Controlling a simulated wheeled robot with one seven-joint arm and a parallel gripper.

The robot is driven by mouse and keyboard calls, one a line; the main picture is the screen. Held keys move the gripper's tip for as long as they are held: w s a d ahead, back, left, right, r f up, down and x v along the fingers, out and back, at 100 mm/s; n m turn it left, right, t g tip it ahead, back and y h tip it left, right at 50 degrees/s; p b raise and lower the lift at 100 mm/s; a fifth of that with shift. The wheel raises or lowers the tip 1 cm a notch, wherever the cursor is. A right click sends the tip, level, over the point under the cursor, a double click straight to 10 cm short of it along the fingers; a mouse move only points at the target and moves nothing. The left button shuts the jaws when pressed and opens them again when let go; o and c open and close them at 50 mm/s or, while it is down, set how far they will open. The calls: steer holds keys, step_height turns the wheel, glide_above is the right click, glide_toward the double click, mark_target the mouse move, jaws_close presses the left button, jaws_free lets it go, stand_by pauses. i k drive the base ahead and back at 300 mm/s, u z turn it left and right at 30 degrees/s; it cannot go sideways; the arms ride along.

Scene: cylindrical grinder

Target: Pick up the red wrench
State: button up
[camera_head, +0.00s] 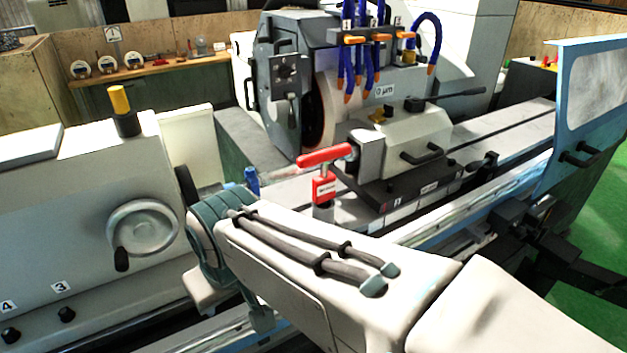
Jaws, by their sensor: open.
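A red tool with a rounded handle, which looks like the red wrench (325,157), is near the middle of the camera_head view. Its handle lies nearly level, tilted slightly up to the right, against the grey block of the grinder. Just below it is a red labelled block (323,188) on a grey post; I cannot tell whether it is part of the wrench. My arm crosses the lower middle, in front of and below the red tool. The bent end of my arm is left of and below the tool. My gripper's fingers do not show.
A handwheel (142,230) and a yellow-topped knob (121,105) are on the machine at left. A white block with a black handle (418,140) sits right of the red tool. Blue hoses (433,35) hang above. A blue-framed guard (590,105) stands at right.

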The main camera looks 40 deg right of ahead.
mark_target(323, 185)
steer(key=z, duration=0.7)
